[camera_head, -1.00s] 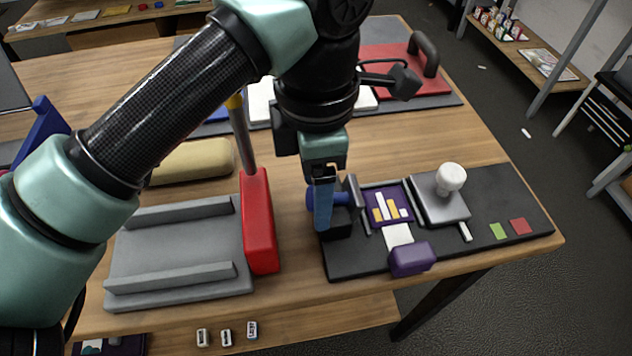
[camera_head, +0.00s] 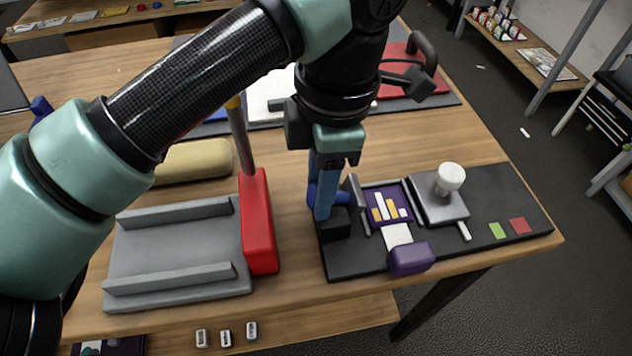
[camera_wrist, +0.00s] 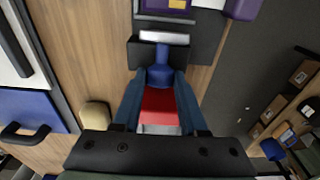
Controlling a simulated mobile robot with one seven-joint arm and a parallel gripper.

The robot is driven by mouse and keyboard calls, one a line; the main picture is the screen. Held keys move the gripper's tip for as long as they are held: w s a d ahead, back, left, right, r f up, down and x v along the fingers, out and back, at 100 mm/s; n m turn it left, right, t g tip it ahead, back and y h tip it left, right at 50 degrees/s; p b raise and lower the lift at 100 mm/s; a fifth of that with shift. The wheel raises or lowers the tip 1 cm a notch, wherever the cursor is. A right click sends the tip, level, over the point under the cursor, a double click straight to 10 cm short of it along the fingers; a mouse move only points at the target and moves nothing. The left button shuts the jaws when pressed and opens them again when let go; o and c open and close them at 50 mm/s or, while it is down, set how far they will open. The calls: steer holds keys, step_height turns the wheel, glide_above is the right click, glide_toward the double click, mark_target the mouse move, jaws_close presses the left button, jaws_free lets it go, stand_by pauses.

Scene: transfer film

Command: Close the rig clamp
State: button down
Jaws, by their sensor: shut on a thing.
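The rig is a flat black board (camera_head: 460,246) at the front right of the table. Its clamp, at the board's left end, has a black block (camera_head: 336,225), an upright grey jaw plate (camera_head: 354,192) and a blue handle (camera_wrist: 160,76). My gripper (camera_head: 322,205) is at the clamp, its blue fingers shut on the blue handle, which is partly hidden in the head view. The grey jaw also shows in the wrist view (camera_wrist: 164,38). A purple piece with white and gold bars (camera_head: 388,206) lies beside the jaw. Whether the jaw touches it is unclear.
A grey plate with a white knob (camera_head: 450,180) and a purple block (camera_head: 411,258) are on the board. A red block (camera_head: 259,222) and a grey railed tray (camera_head: 178,252) stand to the left. A tan cushion-like object (camera_head: 194,161) lies behind.

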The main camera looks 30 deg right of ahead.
mark_target(359, 188)
steer(key=y, duration=0.1)
steer(key=d+t+y, duration=0.1)
steer(key=d+r+y, duration=0.1)
steer(key=y, duration=0.1)
steer(key=shift+s+d, duration=0.15)
steer(key=shift+s, duration=0.1)
steer(key=y+p, duration=0.1)
steer(key=d+t+y+p, duration=0.1)
steer(key=y, duration=0.1)
steer(key=d+y+p, duration=0.1)
steer(key=shift+s+d+r+t+p, duration=0.25)
steer(key=shift+s+t+p, duration=0.05)
steer(key=shift+s+p, duration=0.1)
steer(key=y+p, duration=0.1)
steer(key=d+y+p, duration=0.1)
steer(key=y+p, duration=0.1)
steer(key=p, duration=0.1)
steer(key=shift+s+d+f+t, duration=0.2)
steer(key=shift+f+t, duration=0.05)
steer(key=shift+t, duration=0.05)
steer(key=y+p, duration=0.1)
steer(key=p, duration=0.3)
steer(key=shift+s+d+f+t+y+p, duration=0.15)
steer(key=shift+d+f+t+y+p, duration=0.15)
steer(key=shift+d+f+y+p, duration=0.1)
steer(key=shift+p, duration=0.3)
steer(key=shift+d+f+y+p, duration=0.1)
steer(key=shift+f+y+p, duration=0.3)
steer(key=shift+p, duration=0.2)
